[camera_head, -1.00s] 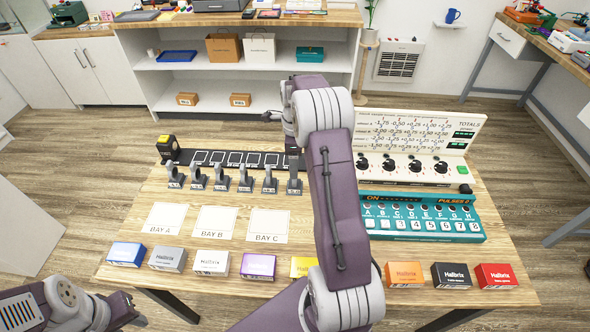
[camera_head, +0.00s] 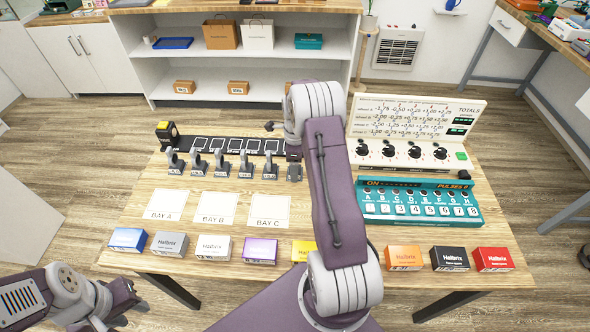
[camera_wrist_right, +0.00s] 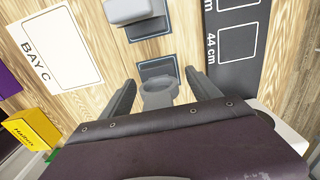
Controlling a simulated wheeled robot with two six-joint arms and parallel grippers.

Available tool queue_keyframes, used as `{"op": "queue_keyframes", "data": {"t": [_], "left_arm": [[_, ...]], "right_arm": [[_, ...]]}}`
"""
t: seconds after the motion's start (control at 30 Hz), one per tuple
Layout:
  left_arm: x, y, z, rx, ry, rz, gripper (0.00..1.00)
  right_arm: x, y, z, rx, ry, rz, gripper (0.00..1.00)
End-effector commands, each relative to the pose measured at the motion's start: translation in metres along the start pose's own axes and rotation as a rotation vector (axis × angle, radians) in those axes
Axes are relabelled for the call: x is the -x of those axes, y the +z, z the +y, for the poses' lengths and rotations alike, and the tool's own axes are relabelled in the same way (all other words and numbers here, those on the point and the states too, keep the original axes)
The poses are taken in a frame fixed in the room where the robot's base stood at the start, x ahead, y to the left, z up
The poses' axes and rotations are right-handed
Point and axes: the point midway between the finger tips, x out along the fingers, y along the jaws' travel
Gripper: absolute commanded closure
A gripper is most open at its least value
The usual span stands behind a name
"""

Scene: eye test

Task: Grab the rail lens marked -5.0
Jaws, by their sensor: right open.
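Several dark grey rail lenses on small stands, such as the leftmost one (camera_head: 175,162), stand in a row in front of the black rail (camera_head: 225,146). Their markings are too small to read, so I cannot tell which is -5.0. My right gripper (camera_wrist_right: 160,88) is open, its fingers on either side of a grey ring-shaped lens (camera_wrist_right: 160,94) on a dark pad. I cannot tell whether they touch it. Another grey stand (camera_wrist_right: 127,10) shows above. In the head view my right arm hides most of that gripper. My left gripper (camera_head: 128,302) is low at the left, away from the lenses.
White BAY A (camera_head: 165,205), BAY B (camera_head: 216,207) and BAY C (camera_head: 269,211) cards lie in front of the lenses. Coloured boxes such as the blue one (camera_head: 128,240) line the front edge. A white dial panel (camera_head: 420,130) and teal pulse console (camera_head: 418,203) stand right.

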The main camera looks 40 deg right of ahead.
Motion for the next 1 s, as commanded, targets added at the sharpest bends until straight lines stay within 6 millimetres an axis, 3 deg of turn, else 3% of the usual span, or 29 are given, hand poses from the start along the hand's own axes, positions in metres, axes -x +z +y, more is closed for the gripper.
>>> {"op": "queue_keyframes", "data": {"t": [0.13,0.4,0.73,0.97,1.0], "left_arm": [[0.0,0.0,0.0,0.0,0.0,0.0,0.64],[0.0,0.0,0.0,0.0,0.0,0.0,0.64],[0.001,0.0,0.0,0.0,0.0,0.0,0.64],[0.004,-0.001,0.0,0.0,0.0,0.0,0.64],[0.003,0.0,0.0,0.0,0.0,0.0,0.64]], "right_arm": [[0.001,0.0,0.0,0.0,0.0,0.0,0.29],[0.001,0.0,0.0,0.0,-0.001,0.0,1.0],[0.008,0.0,-0.001,0.0,-0.002,0.0,1.0],[0.046,0.0,-0.001,0.0,-0.005,-0.001,1.0],[0.05,-0.007,0.008,-0.003,-0.002,0.0,1.0]]}}
